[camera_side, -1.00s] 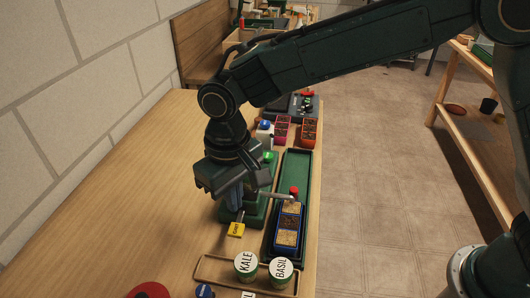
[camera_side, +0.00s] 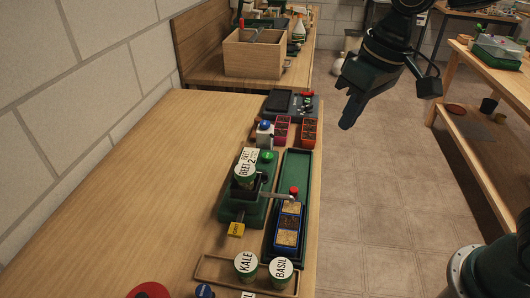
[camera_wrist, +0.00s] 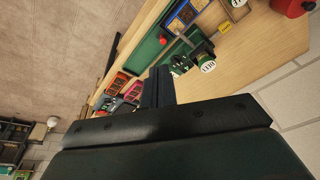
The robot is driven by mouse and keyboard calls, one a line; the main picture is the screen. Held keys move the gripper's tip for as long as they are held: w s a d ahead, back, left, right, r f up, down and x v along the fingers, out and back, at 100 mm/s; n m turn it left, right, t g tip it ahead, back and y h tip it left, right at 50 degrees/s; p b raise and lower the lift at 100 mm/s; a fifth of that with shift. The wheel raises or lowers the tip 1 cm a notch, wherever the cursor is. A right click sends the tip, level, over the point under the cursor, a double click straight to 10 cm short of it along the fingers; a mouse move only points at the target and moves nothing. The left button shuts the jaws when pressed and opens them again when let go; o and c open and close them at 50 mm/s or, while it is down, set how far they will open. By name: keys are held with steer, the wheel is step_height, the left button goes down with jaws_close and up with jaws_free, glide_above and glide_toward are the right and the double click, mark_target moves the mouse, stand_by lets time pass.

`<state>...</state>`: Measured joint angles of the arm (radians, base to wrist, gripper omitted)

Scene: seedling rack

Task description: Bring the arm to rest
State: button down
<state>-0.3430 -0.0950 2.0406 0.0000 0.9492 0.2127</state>
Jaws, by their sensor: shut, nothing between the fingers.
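My gripper (camera_side: 350,113) is in the air at the upper right of the side view, above the floor and to the right of the bench. It is clear of everything on the bench. In the wrist view my gripper (camera_wrist: 158,88) shows its fingers close together with nothing between them. The green seeder stand (camera_side: 240,205) with its BEET-labelled jar (camera_side: 245,173) stands on the wooden bench (camera_side: 150,190). Beside it lies the long green tray (camera_side: 293,170), with a blue seedling tray (camera_side: 288,225) at its near end.
Kale (camera_side: 246,264) and basil (camera_side: 281,270) jars sit in a wooden tray (camera_side: 215,272) at the near end. Pink (camera_side: 281,128) and orange (camera_side: 309,133) pots stand farther back. A wooden box (camera_side: 253,55) is at the back. A second table (camera_side: 490,90) stands right. The floor between is clear.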

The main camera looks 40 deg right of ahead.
steer(key=s+d+m+t+h, duration=0.1)
steer(key=s+d+t, duration=0.2)
steer(key=s+d, duration=0.8)
steer(key=s, duration=0.3)
steer(key=shift+s+d+m, duration=0.3)
steer(key=shift+s, duration=0.05)
